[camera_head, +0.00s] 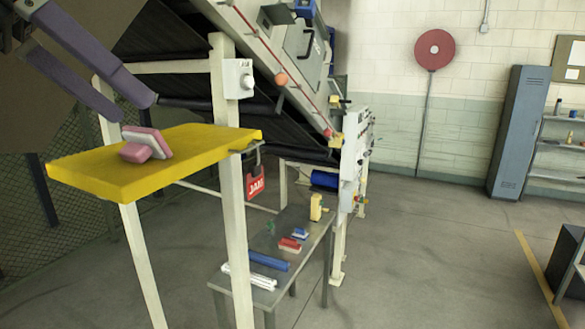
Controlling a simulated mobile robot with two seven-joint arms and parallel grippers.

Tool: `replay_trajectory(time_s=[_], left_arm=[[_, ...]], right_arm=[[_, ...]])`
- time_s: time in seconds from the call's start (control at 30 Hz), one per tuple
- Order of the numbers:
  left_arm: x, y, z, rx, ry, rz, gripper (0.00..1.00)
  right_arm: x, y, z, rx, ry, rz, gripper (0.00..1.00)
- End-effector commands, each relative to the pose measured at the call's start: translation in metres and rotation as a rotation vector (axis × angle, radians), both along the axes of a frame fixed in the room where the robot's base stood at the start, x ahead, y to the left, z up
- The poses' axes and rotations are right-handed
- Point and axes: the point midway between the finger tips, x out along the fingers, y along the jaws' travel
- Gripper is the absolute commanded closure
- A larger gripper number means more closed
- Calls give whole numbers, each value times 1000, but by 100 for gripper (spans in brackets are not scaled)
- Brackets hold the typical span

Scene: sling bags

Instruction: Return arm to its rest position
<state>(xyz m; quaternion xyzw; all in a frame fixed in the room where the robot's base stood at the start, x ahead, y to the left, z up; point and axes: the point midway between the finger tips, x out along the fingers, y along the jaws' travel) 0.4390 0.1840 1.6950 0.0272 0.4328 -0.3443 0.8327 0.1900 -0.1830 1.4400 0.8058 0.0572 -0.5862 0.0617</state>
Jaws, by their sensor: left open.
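My left gripper (134,108) comes in at the upper left, with two long purple-grey fingers pointing down and to the right. The fingers are apart, with nothing seen held between them. The fingertips are close to two pink and white block-like items (146,143) on a yellow shelf (95,183). One item leans on the other. I cannot tell how much space separates the fingertips from the items. My right gripper is out of view.
A cream frame (232,190) carries the shelf beside a sloping dark conveyor (178,42). A red tag (256,187) hangs below the shelf. A low grey table (318,243) holds small items. Open floor (430,250) lies to the right, before a blue locker (518,130).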

Motion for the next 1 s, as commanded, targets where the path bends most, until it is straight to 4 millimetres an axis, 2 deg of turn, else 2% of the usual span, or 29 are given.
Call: replay_trajectory(time_s=[0.03,0.17,0.2,0.3,0.37,0.4,0.47,0.53,0.57,0.67,0.7,0.77,0.8,0.87,0.9,0.97,1.0], left_arm=[[-2,-22,-1,-76,-9,-29,1],[-12,-85,10,-365,-33,-86,1],[-16,-105,19,-485,-35,-92,1],[-27,-144,51,-860,-14,-47,1],[-28,-150,72,-1101,18,34,1],[-26,-147,83,-1256,47,110,1],[-18,-132,91,-1475,100,256,1],[-7,-104,84,-1700,178,477,1],[-2,-90,76,-1783,214,588,1],[4,-43,22,-1998,352,1011,1],[0,-26,-8,-2048,411,1198,1],[-14,-6,-53,-2082,495,1468,1],[-27,3,-83,-2081,549,1642,1],[-53,12,-125,-2048,630,1898,1],[-74,15,-151,-2005,680,2063,1],[-108,16,-184,-1920,752,2291,1],[-131,15,-202,1834,-789,-2408,1]], right_arm=[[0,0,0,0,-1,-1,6],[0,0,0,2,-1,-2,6],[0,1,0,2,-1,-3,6],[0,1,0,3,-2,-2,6],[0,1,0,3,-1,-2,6],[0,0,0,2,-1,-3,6],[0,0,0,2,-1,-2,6],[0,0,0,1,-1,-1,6],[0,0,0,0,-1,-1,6],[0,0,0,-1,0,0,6],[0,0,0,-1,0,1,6],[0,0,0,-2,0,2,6],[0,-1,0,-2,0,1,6],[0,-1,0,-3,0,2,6],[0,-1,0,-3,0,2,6],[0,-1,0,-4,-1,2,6],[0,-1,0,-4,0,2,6]])
